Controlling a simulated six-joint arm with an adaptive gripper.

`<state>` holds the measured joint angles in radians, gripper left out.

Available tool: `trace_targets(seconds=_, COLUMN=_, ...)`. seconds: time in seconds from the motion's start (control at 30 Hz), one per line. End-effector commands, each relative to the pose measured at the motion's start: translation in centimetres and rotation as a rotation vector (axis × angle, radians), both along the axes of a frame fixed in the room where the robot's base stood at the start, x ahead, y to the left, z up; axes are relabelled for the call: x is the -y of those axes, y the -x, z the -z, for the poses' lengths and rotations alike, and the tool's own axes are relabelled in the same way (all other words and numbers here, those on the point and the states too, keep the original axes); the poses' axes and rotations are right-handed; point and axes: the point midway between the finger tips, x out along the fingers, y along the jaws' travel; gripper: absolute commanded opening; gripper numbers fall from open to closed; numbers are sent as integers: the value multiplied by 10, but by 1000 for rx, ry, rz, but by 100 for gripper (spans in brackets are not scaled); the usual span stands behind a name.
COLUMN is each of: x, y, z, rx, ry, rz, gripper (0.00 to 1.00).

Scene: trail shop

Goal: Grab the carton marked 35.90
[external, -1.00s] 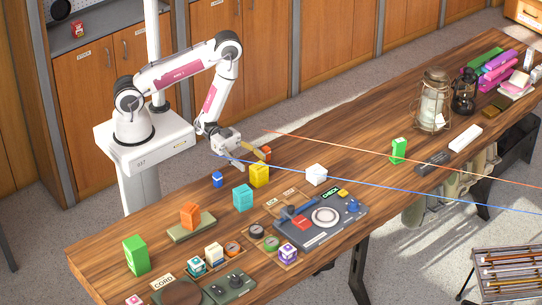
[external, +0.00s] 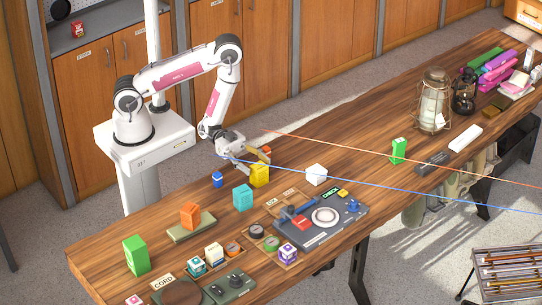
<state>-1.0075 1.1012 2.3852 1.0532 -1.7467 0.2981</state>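No marking 35.90 can be read at this size, so I cannot tell which carton bears it. My gripper (external: 252,162) is low over the bench, its fingers apart, right at the yellow carton (external: 260,176). I cannot tell whether they touch it. A small orange carton (external: 266,151) is partly hidden behind the fingers. A cyan carton (external: 243,197) and a small blue box (external: 217,180) stand nearby. An orange carton (external: 190,216) sits on an olive stand. Green cartons stand at the front left (external: 137,255) and farther right (external: 398,150). A white carton (external: 316,175) stands right of the yellow one.
A grey device with a round plate (external: 324,216) lies in front, with small boxes and tins beside it. Lanterns (external: 433,101) stand toward the far right. Thin orange and blue lines cross the bench. The bench between the white carton and the lanterns is mostly clear.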

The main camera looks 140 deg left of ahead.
Motion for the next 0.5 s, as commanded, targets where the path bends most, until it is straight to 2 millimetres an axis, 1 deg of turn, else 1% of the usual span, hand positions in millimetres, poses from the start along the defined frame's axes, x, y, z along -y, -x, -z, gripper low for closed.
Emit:
trace_targets(seconds=0.03, x=0, y=0, z=0, rx=0, ry=0, rz=0, gripper=37)
trace_targets(seconds=0.13, x=0, y=0, z=0, rx=0, ry=0, rz=0, gripper=11)
trace_targets(seconds=0.5, x=0, y=0, z=-1, rx=1, ry=0, rz=0, gripper=11)
